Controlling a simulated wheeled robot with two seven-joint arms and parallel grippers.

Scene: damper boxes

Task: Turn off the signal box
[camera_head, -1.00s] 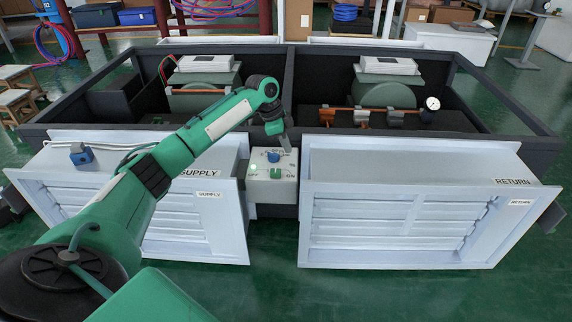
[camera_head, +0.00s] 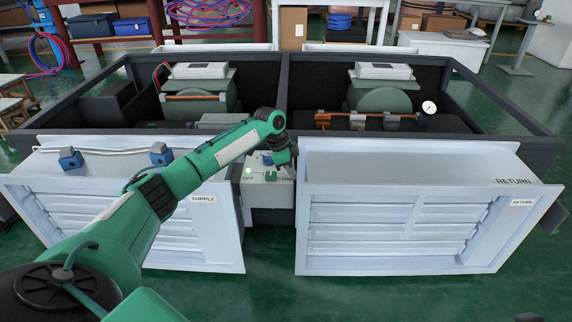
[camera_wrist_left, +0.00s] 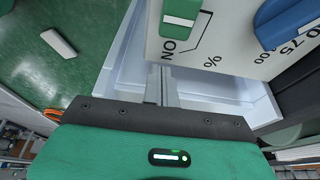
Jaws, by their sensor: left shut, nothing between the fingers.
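The signal box (camera_head: 258,189) is a pale box between the supply and return dampers. A green light glows on its left side. Its blue knob (camera_head: 267,159) is partly covered by my left gripper (camera_head: 286,163) in the head view. In the left wrist view, the panel (camera_wrist_left: 235,35) shows "ON" and "%" marks. A green switch (camera_wrist_left: 182,18) with a white band sits next to "ON", and the blue knob (camera_wrist_left: 286,20) is at the top right. My left gripper's fingers (camera_wrist_left: 163,84) are shut and empty, seen below the switch; contact with the panel cannot be told. My right gripper is not visible.
The supply damper (camera_head: 215,240) stands left of the box and the return damper (camera_head: 302,225) right of it, leaving a narrow gap. The dark frame (camera_head: 284,85) behind holds ducts and a gauge (camera_head: 428,107).

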